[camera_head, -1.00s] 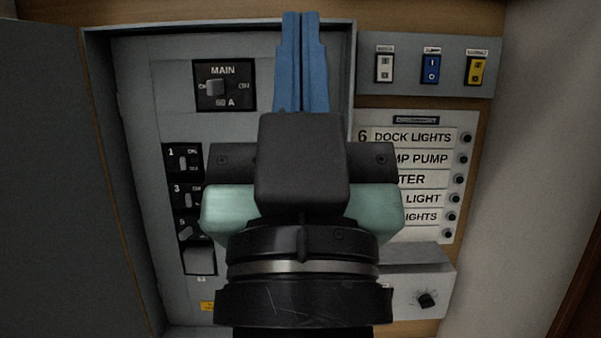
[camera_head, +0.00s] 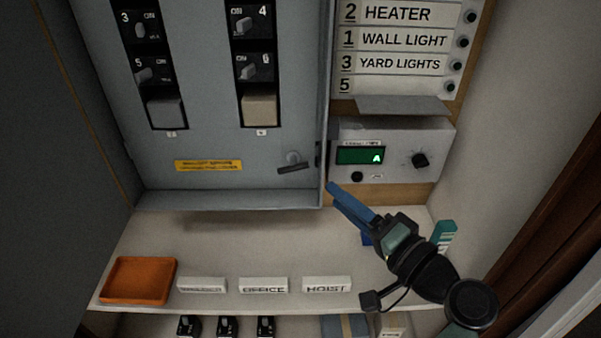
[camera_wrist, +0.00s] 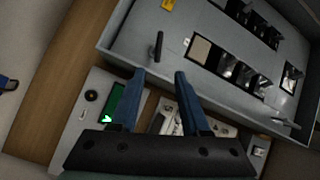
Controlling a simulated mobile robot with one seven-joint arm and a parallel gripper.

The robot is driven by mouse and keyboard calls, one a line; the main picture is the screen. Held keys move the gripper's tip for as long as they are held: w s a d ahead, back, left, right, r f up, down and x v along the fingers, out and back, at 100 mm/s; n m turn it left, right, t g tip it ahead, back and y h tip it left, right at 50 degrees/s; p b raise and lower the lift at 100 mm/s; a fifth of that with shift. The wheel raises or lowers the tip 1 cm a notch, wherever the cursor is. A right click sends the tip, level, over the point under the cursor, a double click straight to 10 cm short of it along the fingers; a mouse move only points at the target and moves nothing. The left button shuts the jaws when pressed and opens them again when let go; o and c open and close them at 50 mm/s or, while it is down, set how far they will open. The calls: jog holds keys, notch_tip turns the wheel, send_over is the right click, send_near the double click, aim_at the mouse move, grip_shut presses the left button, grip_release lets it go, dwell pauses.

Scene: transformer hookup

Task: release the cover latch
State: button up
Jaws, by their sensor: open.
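The cover latch (camera_head: 294,168) is a small dark lever on a round pivot, at the lower right of the grey panel cover (camera_head: 235,140). In the head view its lever lies nearly level, with the left end slightly lower. In the wrist view the latch (camera_wrist: 157,46) shows just beyond the fingertips. My gripper (camera_head: 333,188) has blue fingers and sits to the lower right of the latch, apart from it in the picture. In the wrist view the two fingers of my gripper (camera_wrist: 159,76) are spread with nothing between them.
A meter box (camera_head: 390,150) with a green display and knob sits right of the cover. Below is a shelf (camera_head: 215,228) with an orange tray (camera_head: 138,280), several white labels and a teal item (camera_head: 443,235). A large dark door (camera_head: 50,170) stands open at left.

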aim_at(297, 165)
jog(key=x, duration=1.2)
jog(key=shift+w+a+f+p, duration=0.1)
jog(key=shift+a+f+p, duration=0.2)
jog(key=shift+p, duration=0.1)
grip_shut()
